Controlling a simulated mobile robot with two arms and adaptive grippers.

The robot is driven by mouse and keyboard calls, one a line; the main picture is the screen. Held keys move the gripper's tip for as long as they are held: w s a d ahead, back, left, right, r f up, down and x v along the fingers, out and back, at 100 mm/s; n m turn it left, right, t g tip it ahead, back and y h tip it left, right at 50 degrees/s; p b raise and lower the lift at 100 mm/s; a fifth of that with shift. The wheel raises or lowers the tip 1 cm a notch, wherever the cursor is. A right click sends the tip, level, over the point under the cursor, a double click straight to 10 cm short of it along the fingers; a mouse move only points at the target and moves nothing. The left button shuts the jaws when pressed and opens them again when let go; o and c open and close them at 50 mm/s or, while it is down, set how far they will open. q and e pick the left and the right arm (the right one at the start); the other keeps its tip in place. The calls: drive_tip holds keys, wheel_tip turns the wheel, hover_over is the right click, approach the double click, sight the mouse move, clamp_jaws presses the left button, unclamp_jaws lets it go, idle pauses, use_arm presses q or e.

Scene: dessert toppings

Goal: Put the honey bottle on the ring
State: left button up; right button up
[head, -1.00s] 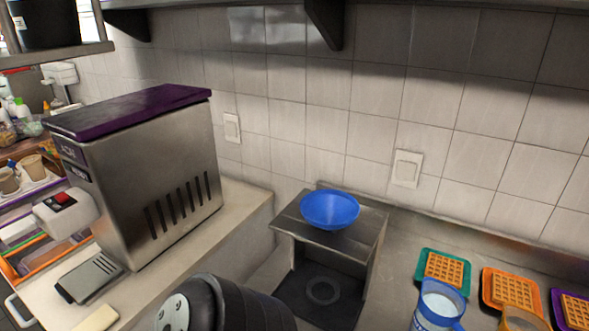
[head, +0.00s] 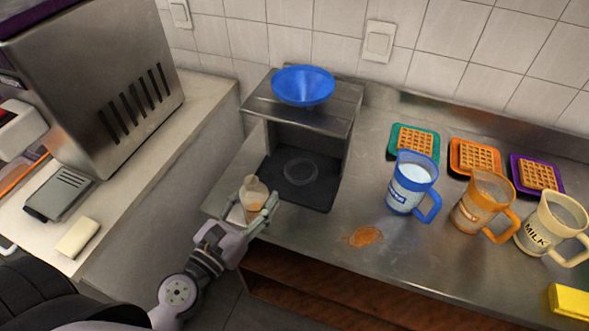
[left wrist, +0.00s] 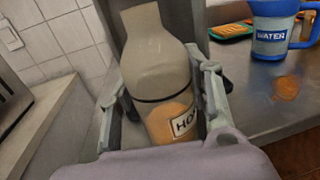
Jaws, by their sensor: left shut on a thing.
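My left gripper (head: 250,212) is shut on the honey bottle (head: 254,188), a translucent bottle with amber contents low inside. In the left wrist view the bottle (left wrist: 160,75) stands between the two fingers, slightly tilted in the picture, with part of its label showing. The ring (head: 300,171) is a faint circle on the dark floor of the metal stand (head: 345,130), under the blue funnel (head: 303,90). The bottle is in front and to the left of the ring, outside the stand. My right gripper is not in view.
Blue (head: 411,183), orange (head: 483,203) and cream (head: 552,228) jugs stand to the right. Waffles on coloured plates (head: 394,154) lie behind them. An orange-brown spill (head: 365,236) marks the counter. A yellow block (head: 571,301) sits at the lower right.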

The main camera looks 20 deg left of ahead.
use_arm(q)
drive_tip(key=shift+w+a+f+h, duration=0.25)
drive_tip(key=shift+w+a+h, duration=0.05)
drive_tip(key=shift+w, duration=0.05)
drive_tip(key=shift+w+a+f+m+h+b, duration=0.2)
drive_tip(key=shift+w+a+m+h+b, duration=0.3)
drive_tip(key=shift+m+h, duration=0.25)
drive_tip(key=shift+m+g+h, duration=0.25)
drive_tip(key=shift+g+h, duration=0.15)
drive_tip(key=shift+h, duration=0.05)
drive_tip(key=shift+w+a+f+p+x, duration=0.15)
drive_tip(key=shift+f+p+x, duration=0.35)
drive_tip(key=shift+x, duration=2.55)
drive_tip(key=shift+a+f+p+x, duration=0.25)
drive_tip(key=shift+f+p+x, duration=0.3)
drive_tip(key=shift+x, duration=2.45)
drive_tip(key=shift+w+a+f+p+x, duration=0.15)
drive_tip(key=shift+f+p+x, duration=0.35)
drive_tip(key=shift+x, duration=2.55)
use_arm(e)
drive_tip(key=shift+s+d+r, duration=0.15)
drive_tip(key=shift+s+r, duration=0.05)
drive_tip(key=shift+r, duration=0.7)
use_arm(q)
drive_tip(key=shift+s, duration=0.1)
drive_tip(key=shift+f, duration=0.15)
drive_tip(key=o, duration=1.3)
drive_tip(key=shift+a, duration=0.1)
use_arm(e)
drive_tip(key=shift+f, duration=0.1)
